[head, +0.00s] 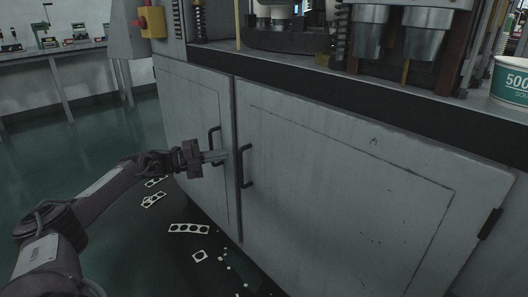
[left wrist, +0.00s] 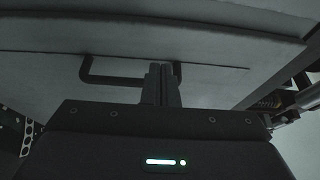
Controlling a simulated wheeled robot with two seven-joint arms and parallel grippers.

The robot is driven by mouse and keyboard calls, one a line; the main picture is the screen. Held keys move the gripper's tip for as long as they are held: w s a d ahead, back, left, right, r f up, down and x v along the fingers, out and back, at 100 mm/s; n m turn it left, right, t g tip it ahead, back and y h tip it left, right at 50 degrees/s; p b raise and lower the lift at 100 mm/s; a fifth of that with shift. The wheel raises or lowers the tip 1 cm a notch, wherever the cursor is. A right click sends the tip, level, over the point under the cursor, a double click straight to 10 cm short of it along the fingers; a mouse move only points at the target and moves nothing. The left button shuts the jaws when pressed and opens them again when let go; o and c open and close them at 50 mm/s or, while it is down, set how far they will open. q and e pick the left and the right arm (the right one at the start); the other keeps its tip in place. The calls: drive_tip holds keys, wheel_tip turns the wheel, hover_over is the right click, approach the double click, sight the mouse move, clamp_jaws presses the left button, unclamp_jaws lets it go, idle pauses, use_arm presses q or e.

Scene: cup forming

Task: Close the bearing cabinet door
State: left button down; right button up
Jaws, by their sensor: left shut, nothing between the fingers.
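The grey cabinet under the machine has a narrow left door (head: 190,105) and a wide right door (head: 340,190). Both look flush or nearly flush with the cabinet front; I cannot tell if a small gap is left between them. Each has a dark bar handle near the middle seam, the left handle (head: 214,146) and the right handle (head: 245,166). My left gripper (head: 222,156) is shut and empty, its fingertips at the left door's handle. In the left wrist view the shut fingers (left wrist: 160,85) overlap a dark handle (left wrist: 105,80); contact is unclear. My right gripper is out of view.
Punched scrap strips (head: 189,228) and small bits lie on the green floor before the cabinet. A paper cup (head: 510,82) stands on the machine ledge at right. A workbench (head: 55,50) with small items stands at the back left.

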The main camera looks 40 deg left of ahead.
use_arm(q)
drive_tip(key=s+a+b, duration=0.1)
drive_tip(key=s+a, duration=0.3)
drive_tip(key=a, duration=0.3)
drive_tip(key=shift+s+a+f, duration=0.2)
drive_tip(key=shift+s, duration=0.2)
